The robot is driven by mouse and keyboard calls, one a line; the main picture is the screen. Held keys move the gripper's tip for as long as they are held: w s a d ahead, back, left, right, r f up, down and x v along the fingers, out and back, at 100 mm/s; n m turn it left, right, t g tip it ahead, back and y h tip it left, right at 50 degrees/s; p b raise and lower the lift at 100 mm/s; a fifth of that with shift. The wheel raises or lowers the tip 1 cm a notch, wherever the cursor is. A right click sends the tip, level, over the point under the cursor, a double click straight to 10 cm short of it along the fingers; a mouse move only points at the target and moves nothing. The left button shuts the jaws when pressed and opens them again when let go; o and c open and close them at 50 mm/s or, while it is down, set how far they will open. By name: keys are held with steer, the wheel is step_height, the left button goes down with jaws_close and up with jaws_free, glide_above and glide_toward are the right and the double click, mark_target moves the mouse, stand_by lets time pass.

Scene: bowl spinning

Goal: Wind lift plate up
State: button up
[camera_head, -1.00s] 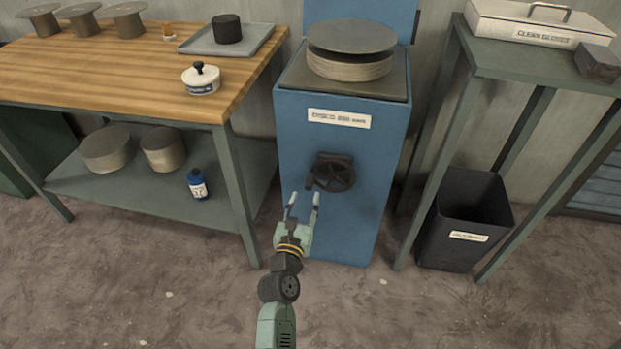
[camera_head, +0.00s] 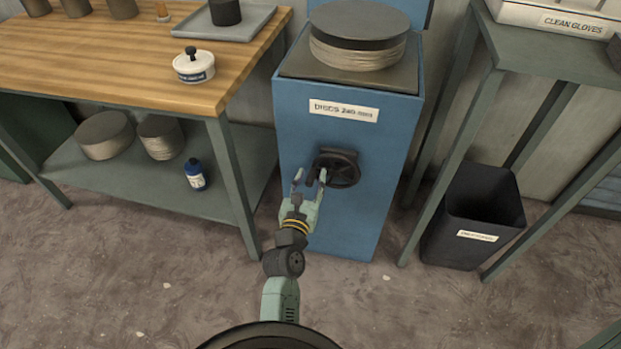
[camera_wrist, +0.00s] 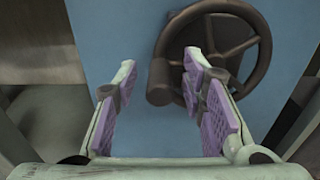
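A dark handwheel (camera_head: 345,171) with spokes is on the front of the blue disc cabinet (camera_head: 300,135). Its stubby handle (camera_wrist: 160,82) sticks out at the wheel's left side in the wrist view. My gripper (camera_head: 309,178) is open in front of the wheel's left part. In the wrist view the handle shows in the gap between the two purple-padded fingers, and the right finger overlaps the wheel. I cannot tell whether a finger touches it. A stack of pale discs (camera_head: 355,54) under a dark round top disc (camera_head: 359,22) sits on top of the cabinet.
A wooden-topped workbench (camera_head: 120,75) stands left of the cabinet, with a white lidded pot (camera_head: 194,67) on it and a blue bottle (camera_head: 196,175) on its lower shelf. A green-grey table (camera_head: 530,50) stands right, with a black bin (camera_head: 473,220) beneath it.

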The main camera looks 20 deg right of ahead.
jaws_close()
stand_by(0.4)
steer(key=shift+n+p, duration=0.4)
steer(key=shift+p, duration=0.25)
steer(key=shift+f+n+p, duration=0.35)
steer(key=shift+f+n, duration=0.05)
steer(key=shift+n, duration=0.1)
steer(key=shift+o, duration=0.2)
jaws_free()
